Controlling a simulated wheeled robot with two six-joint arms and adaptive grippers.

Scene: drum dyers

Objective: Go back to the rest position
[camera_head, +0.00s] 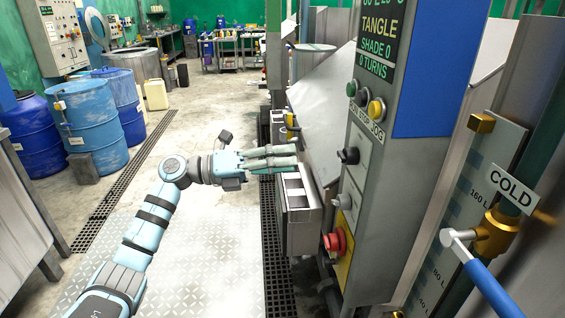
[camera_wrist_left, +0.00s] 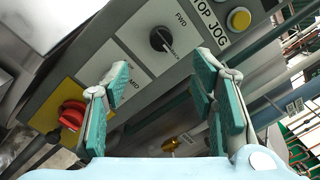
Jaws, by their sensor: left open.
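My left arm reaches in from the lower left in the head view. Its gripper (camera_head: 284,157) is in front of the grey control panel (camera_head: 382,172), just above a grey box low on the panel's left. In the left wrist view the gripper's teal-padded fingers (camera_wrist_left: 162,76) are spread apart with nothing between them. The panel's black selector knob (camera_wrist_left: 161,39), yellow button (camera_wrist_left: 239,18) and red stop knob (camera_wrist_left: 72,114) show beyond the fingers. I cannot tell the exact gap between fingers and panel. My right gripper does not show.
The red stop button (camera_head: 334,242) sticks out low on the panel. A grey box (camera_head: 298,215) projects below the gripper. A blue-handled valve (camera_head: 490,285) stands at the right. Blue drums (camera_head: 92,125) stand at the left. The floor (camera_head: 200,105) between is mostly clear.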

